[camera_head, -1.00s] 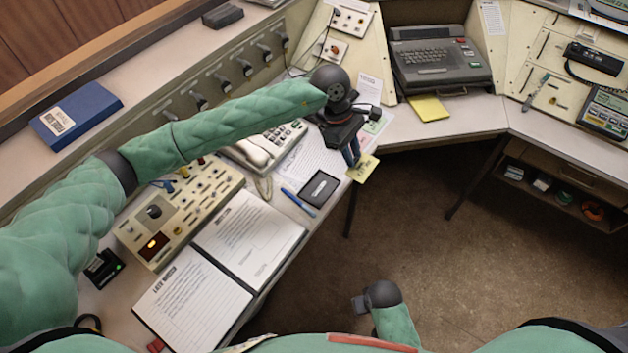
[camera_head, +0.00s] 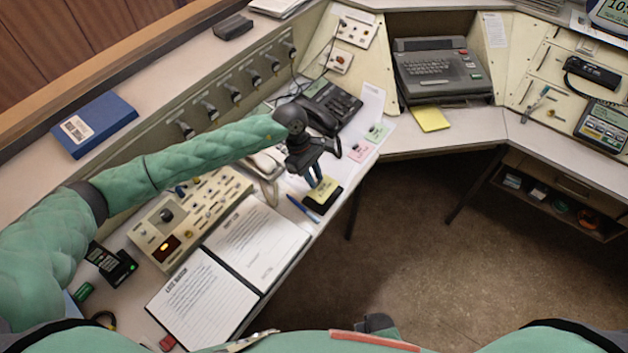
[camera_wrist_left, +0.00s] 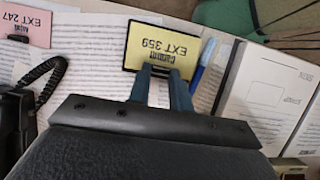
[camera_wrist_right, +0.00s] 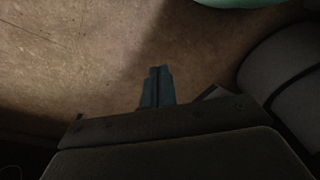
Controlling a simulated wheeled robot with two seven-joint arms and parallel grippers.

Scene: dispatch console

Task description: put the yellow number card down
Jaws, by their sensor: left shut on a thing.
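The yellow number card (camera_head: 323,186) is in my left gripper (camera_head: 314,179), over the small black pad (camera_head: 316,206) on the left desk. In the left wrist view the card (camera_wrist_left: 160,45), marked EXT 359, lies almost square over the pad, whose dark rim shows around it. My left fingertips (camera_wrist_left: 163,72) are shut on the card's near edge. I cannot tell whether the card touches the pad. My right gripper (camera_wrist_right: 157,86) is shut and empty over the floor in the right wrist view.
A blue pen (camera_head: 304,209) lies just left of the pad, beside the open binder (camera_head: 258,238). A dark telephone (camera_head: 330,103), a pink card (camera_head: 360,151) and a green card (camera_head: 378,133) are farther back. A yellow notepad (camera_head: 432,118) lies by the typewriter-like machine (camera_head: 440,70).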

